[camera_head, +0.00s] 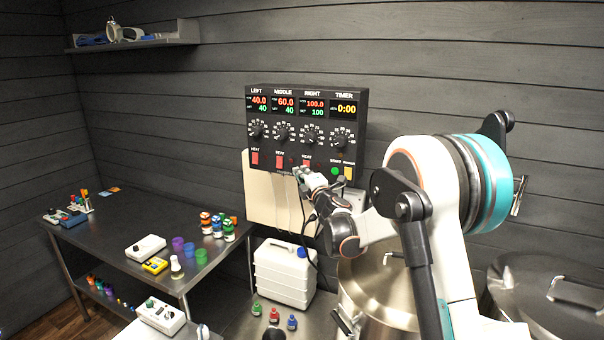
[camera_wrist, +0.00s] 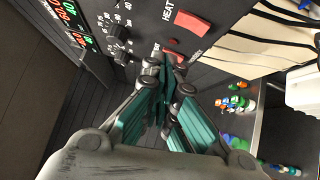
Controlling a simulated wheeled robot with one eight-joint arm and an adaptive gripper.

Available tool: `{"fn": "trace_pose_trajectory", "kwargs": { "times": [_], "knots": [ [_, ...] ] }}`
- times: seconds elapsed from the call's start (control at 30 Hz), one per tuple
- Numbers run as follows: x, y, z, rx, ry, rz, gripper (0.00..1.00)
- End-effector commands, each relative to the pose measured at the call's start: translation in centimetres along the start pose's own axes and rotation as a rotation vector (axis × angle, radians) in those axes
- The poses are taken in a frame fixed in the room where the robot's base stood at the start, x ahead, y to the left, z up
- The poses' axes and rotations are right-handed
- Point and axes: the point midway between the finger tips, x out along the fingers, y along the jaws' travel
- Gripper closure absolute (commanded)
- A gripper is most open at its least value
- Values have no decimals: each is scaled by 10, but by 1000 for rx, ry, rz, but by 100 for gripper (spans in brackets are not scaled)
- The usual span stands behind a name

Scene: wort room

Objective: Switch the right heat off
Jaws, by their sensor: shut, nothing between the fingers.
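The black control box (camera_head: 345,117) hangs on the wall, with columns marked LEFT, MIDDLE, RIGHT and TIMER. The right heat switch (camera_head: 307,162) is a red rocker under the RIGHT knob; I take it to be the large red rocker (camera_wrist: 193,25) in the wrist view. My gripper (camera_head: 301,172) is shut and empty, its tips close below the right heat switch. In the wrist view my gripper (camera_wrist: 166,68) has its tips beside a farther red rocker (camera_wrist: 173,57), partly covered by them. I cannot tell whether the tips touch the panel, nor the rocker's position.
The left heat switch (camera_head: 255,158) and middle heat switch (camera_head: 280,160) sit to the left. The green start button (camera_head: 335,171) is close on the right. Pale boards (camera_head: 260,195) and a white canister (camera_head: 284,272) are below, and a steel kettle (camera_head: 375,280) stands under my arm.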

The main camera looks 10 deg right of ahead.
Motion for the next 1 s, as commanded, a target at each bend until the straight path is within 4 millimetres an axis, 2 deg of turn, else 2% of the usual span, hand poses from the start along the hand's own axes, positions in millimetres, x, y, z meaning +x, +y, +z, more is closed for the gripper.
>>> {"fn": "trace_pose_trajectory", "kwargs": {
  "times": [0.03, 0.2, 0.4, 1.0],
  "knots": [
    [-12, 1, 2, -1, -2, -1, 100],
    [-44, 7, 2, -1, -3, 0, 100],
    [-67, 11, 2, -1, -1, 0, 100],
    [-80, 16, 5, 33, -25, -5, 100]
  ]
}}
